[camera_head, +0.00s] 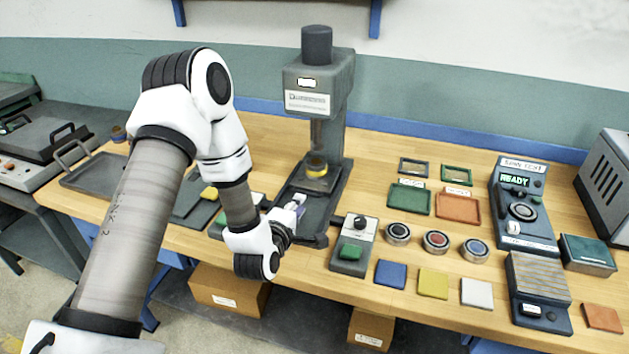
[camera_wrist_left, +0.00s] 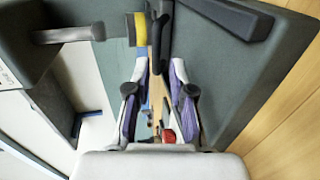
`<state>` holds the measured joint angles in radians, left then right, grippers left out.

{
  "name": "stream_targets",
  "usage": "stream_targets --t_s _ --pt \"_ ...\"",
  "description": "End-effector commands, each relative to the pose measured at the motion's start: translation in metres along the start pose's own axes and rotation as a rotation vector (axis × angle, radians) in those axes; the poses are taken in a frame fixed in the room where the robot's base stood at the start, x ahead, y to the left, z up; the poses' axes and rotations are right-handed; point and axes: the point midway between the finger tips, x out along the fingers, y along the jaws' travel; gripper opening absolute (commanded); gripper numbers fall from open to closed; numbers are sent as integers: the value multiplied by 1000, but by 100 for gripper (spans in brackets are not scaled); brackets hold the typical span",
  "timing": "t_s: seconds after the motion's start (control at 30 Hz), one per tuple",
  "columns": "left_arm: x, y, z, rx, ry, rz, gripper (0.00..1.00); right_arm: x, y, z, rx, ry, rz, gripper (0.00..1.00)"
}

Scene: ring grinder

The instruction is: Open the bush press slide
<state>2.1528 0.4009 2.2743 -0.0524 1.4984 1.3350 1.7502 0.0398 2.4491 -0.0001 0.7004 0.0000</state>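The bush press (camera_head: 345,105) stands upright at the back middle of the bench, with its ram above a yellow-banded bush (camera_head: 317,167). The dark slide (camera_head: 299,178) lies low at its base, and its front is partly hidden by my left gripper (camera_head: 298,203). In the left wrist view my left gripper (camera_wrist_left: 158,75) has its two purple-and-white fingers apart, with a gap between them. The yellow-banded bush (camera_wrist_left: 131,30) and a dark upright part lie beyond the fingertips. I cannot tell whether a finger touches the slide. My right gripper is not in view.
A small control box (camera_head: 352,245) with a green button stands right of the press base. Coloured trays, round cups and flat tiles cover the bench to the right. A test unit (camera_head: 523,208) reads READY. A dark tray (camera_head: 95,176) lies at left.

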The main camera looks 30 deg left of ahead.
Motion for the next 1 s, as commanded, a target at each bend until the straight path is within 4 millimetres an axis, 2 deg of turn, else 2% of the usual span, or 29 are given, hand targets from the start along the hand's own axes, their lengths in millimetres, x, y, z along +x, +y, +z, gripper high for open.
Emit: stream_targets --t_s 0.13,0.3,0.43,0.73,0.8,1.0 --pt "17 2 0 3 0 1 22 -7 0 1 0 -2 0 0" --pt "51 3 0 3 0 1 22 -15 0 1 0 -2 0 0" --pt "70 2 0 2 0 1 22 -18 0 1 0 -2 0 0" --pt "76 0 0 1 0 -1 22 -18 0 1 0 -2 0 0" --pt "76 0 0 1 0 -1 0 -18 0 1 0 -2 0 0" --pt "76 0 0 1 0 0 0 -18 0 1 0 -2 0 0"
